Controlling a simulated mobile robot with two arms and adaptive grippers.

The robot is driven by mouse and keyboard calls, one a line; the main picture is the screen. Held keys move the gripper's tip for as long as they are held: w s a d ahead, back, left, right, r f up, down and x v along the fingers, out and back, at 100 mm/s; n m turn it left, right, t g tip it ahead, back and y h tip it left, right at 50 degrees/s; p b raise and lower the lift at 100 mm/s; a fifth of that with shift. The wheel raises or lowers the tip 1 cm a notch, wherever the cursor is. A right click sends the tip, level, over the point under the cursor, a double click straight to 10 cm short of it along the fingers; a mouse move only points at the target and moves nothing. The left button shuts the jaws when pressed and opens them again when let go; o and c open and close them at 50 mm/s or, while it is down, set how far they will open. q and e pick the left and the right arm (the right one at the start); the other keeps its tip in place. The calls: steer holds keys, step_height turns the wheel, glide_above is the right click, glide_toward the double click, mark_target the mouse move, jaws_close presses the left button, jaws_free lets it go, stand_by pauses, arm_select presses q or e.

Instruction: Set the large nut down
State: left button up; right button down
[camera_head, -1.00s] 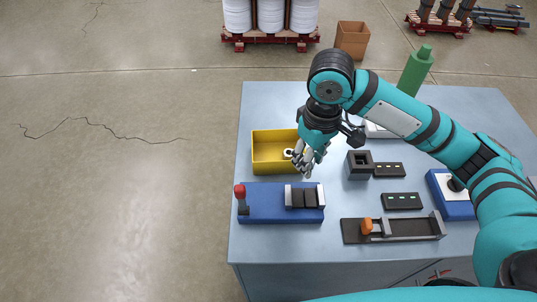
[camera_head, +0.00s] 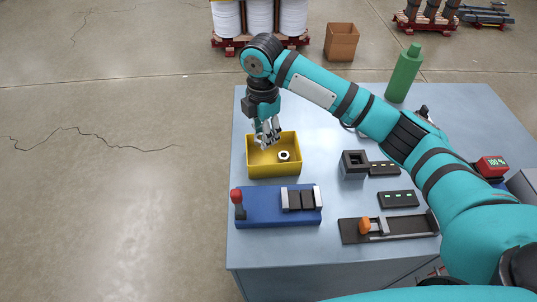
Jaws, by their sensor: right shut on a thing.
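My right gripper (camera_head: 267,141) is over the back of the yellow bin (camera_head: 297,166), pointing down, with its fingers shut on the large nut. The held nut is small and mostly hidden by the fingers, so its outline is hard to make out. A pale ring-shaped nut (camera_head: 283,155) with a dark centre lies in the bin, to the right of and below the fingertips. I cannot tell whether the fingertips are inside the bin or just above it. My left gripper is not in view.
A blue fixture (camera_head: 262,218) with a red-knobbed lever stands in front of the bin. A dark square block (camera_head: 353,173) is to the right, and a slide fixture (camera_head: 352,236) is at the front. A green bottle (camera_head: 404,73) stands behind my arm. The table's left edge is close to the bin.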

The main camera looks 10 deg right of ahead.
mark_target(264, 159)
step_height(264, 159, down, 7)
steer(key=shift+p, duration=0.55)
steer(key=shift+f, duration=0.35)
steer(key=shift+f, duration=0.1)
steer(key=c, duration=0.9)
jaws_free()
steer(key=shift+c, duration=0.2)
step_height(264, 159, up, 12)
steer(key=shift+r+b, duration=0.15)
steer(key=shift+b, duration=0.9)
